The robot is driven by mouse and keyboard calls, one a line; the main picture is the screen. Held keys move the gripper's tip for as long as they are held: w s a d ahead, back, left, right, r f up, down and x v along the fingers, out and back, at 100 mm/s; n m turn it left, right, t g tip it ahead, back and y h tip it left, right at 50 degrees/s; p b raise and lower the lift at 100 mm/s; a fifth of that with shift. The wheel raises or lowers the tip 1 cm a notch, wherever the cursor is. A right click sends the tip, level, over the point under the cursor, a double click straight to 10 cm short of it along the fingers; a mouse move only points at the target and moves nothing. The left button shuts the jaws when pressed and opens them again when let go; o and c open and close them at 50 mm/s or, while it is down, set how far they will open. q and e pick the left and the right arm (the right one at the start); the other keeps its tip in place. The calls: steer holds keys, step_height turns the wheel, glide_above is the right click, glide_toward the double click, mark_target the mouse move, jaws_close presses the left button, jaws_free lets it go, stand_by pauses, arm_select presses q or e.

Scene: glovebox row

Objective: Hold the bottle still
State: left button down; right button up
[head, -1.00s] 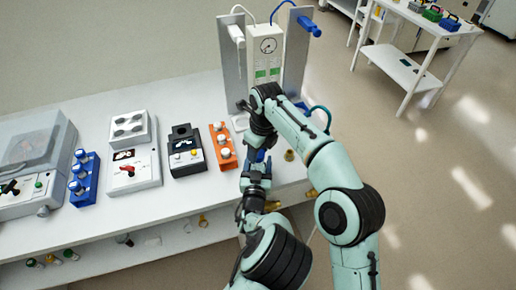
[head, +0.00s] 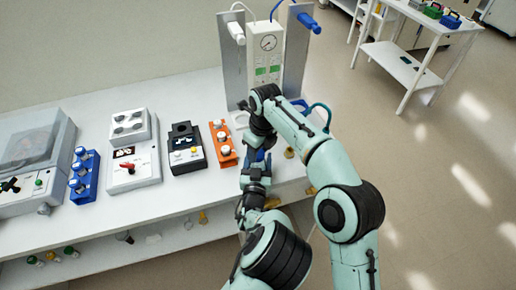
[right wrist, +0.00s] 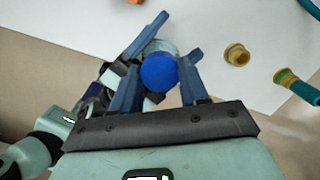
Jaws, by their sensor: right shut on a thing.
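The bottle, with a round blue cap (right wrist: 159,71) and a pale body partly showing behind it, is between the fingers of my right gripper (right wrist: 159,66) in the right wrist view. My right gripper is shut on it. In the head view my right gripper (head: 263,152) reaches down at the front edge of the bench, and the bottle is mostly hidden by the arms. My left gripper (head: 257,168) comes in low, close beside it. In the right wrist view a blue finger of the left gripper (right wrist: 148,34) lies by the bottle; its grip is partly hidden.
The white bench (head: 215,188) carries an orange rack (head: 222,145), a black device (head: 186,150), a white device (head: 135,160) and a blue rack (head: 84,175) to the left. A gauge panel (head: 267,55) stands behind. A brass fitting (right wrist: 236,54) lies right of the bottle.

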arm_select(q)
steer(key=shift+s+f, duration=0.1)
steer(key=shift+f, duration=0.3)
arm_select(e)
steer(key=m, duration=0.3)
steer(key=o, duration=1)
steer(key=shift+r, duration=2.25)
steer(key=shift+a, duration=0.1)
steer(key=shift+s, duration=0.1)
